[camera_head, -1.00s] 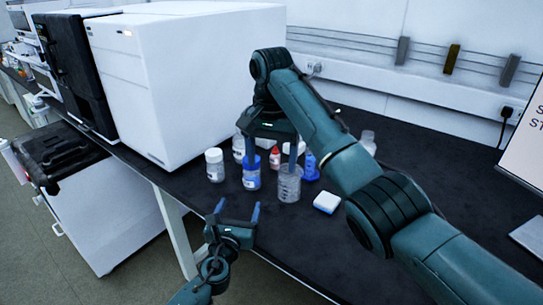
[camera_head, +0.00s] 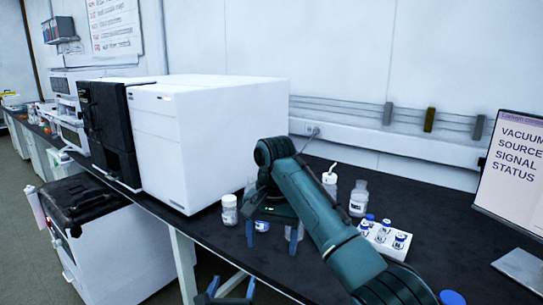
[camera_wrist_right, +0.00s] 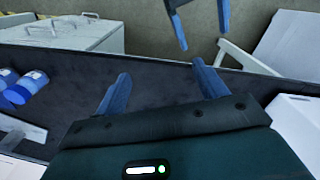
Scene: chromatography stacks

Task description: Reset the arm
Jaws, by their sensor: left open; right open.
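My right arm comes in from the lower right in the head view. Its gripper (camera_head: 272,235) is over the bench with fingers pointing down, apart and with nothing seen between them in the wrist view (camera_wrist_right: 160,88). A bottle with a blue label (camera_head: 262,226) shows partly behind it. My left gripper (camera_head: 231,287) is at the bottom edge of the head view, in front of the bench, its fingers spread and empty. The left fingers also show at the top of the right wrist view (camera_wrist_right: 200,20).
A white-capped bottle (camera_head: 229,210) stands left of my right gripper. A wash bottle (camera_head: 330,178), a clear bottle (camera_head: 359,198) and a white rack (camera_head: 402,226) with blue-capped vials stand right. A large white instrument (camera_head: 225,125) fills the back left; a sign (camera_head: 515,165) stands right.

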